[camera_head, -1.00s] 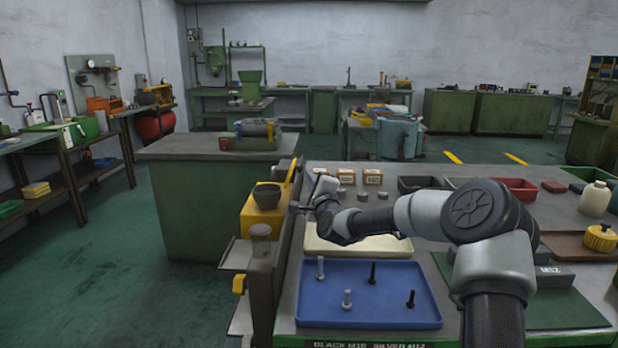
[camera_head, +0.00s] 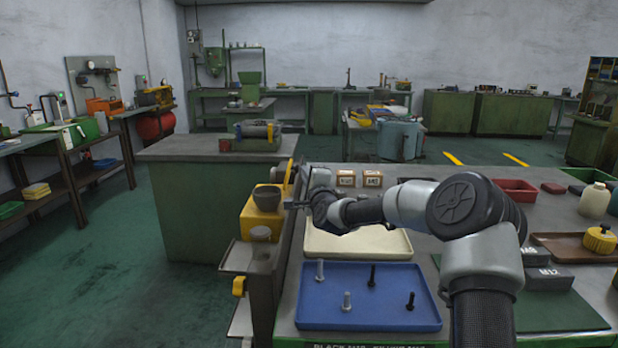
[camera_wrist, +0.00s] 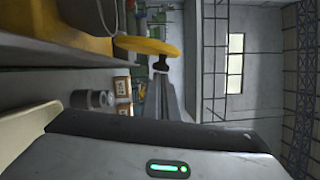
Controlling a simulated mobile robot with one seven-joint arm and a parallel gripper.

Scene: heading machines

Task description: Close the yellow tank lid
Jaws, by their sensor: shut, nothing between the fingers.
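The yellow tank (camera_head: 256,218) stands at the left edge of the near bench, with a dark round pot-shaped part (camera_head: 267,198) on top. Its yellow lid (camera_head: 290,171) stands raised, nearly edge-on, at the tank's right side. In the wrist view the lid (camera_wrist: 148,46) is a yellow disc with a dark knob, beside the tank (camera_wrist: 45,40). My gripper (camera_head: 292,205) is shut and empty, just right of the tank and below the visible part of the lid. I cannot tell whether it touches the lid.
A cream tray (camera_head: 355,243) and a blue tray (camera_head: 365,297) with several bolts lie on the bench below my arm. Small labelled boxes (camera_head: 346,179) stand behind my gripper. Another green bench (camera_head: 210,200) stands behind the tank, with open floor left of it.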

